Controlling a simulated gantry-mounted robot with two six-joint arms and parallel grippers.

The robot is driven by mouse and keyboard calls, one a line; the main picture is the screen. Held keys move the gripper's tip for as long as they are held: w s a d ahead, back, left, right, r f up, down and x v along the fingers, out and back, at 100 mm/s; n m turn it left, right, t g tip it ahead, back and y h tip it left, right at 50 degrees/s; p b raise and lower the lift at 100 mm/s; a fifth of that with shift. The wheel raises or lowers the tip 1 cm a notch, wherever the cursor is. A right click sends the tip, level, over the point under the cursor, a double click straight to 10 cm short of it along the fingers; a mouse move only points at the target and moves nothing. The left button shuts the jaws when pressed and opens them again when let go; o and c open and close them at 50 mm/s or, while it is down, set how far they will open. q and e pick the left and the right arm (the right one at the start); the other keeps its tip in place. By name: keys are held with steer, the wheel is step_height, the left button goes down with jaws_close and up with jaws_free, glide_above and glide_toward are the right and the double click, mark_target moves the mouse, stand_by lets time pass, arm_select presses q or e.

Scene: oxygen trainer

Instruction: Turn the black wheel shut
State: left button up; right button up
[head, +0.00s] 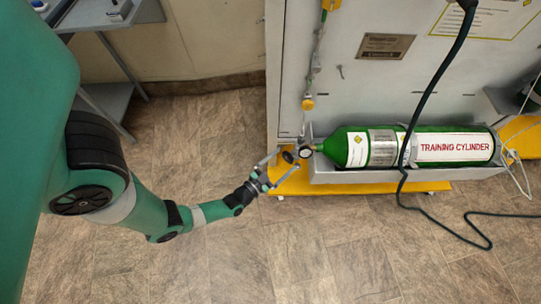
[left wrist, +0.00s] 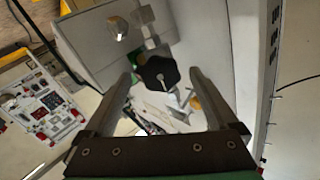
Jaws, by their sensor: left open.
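In the left wrist view the wheel (left wrist: 158,72) is a dark lobed knob with a light centre. My left gripper (head: 285,160) is open at the wheel. Its fingers (left wrist: 160,80) lie on either side of the wheel in the left wrist view, with gaps showing on both sides. I cannot tell how far the fingertips reach along the wheel. My right gripper is in neither view.
The cylinder lies in a grey tray (head: 350,176) on a grey cabinet (head: 400,90) with a yellow base (head: 385,188). A dark hose (head: 427,92) hangs across the cylinder and onto the floor. A grey shelf unit (head: 105,15) stands at upper left.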

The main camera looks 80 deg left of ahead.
arm_select(q)
steer(key=p+v, duration=0.2)
steer(key=v, duration=0.7)
steer(key=shift+s+d, duration=0.1)
steer(key=shift+s, duration=0.05)
